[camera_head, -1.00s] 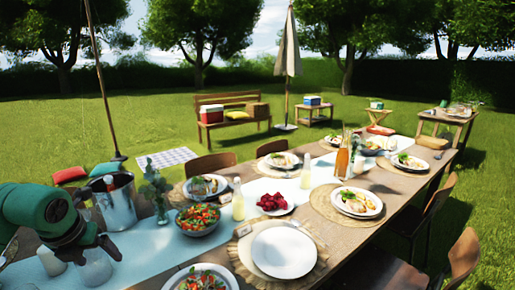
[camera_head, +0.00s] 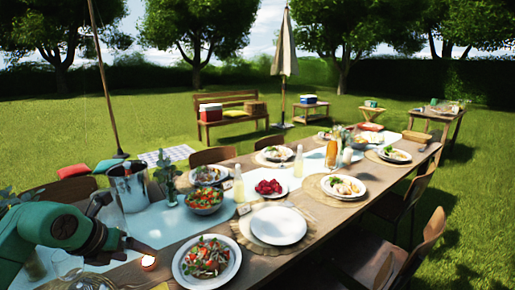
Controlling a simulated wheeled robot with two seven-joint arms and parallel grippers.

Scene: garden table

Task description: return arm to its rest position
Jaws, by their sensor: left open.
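My left arm, green with a dark wrist, comes in at the lower left. My left gripper (camera_head: 118,243) is dark, open, and shows nothing between its fingers. It is over the near left part of the table (camera_head: 330,217), in front of the metal bucket (camera_head: 128,190). I cannot tell its exact height above the table. My right gripper is not in view.
Near the left gripper are a clear glass (camera_head: 66,264), a small lit candle (camera_head: 148,262) and a plate of salad (camera_head: 207,260). A salad bowl (camera_head: 204,201) and an empty white plate (camera_head: 278,226) lie further right. Chairs line the table's right side.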

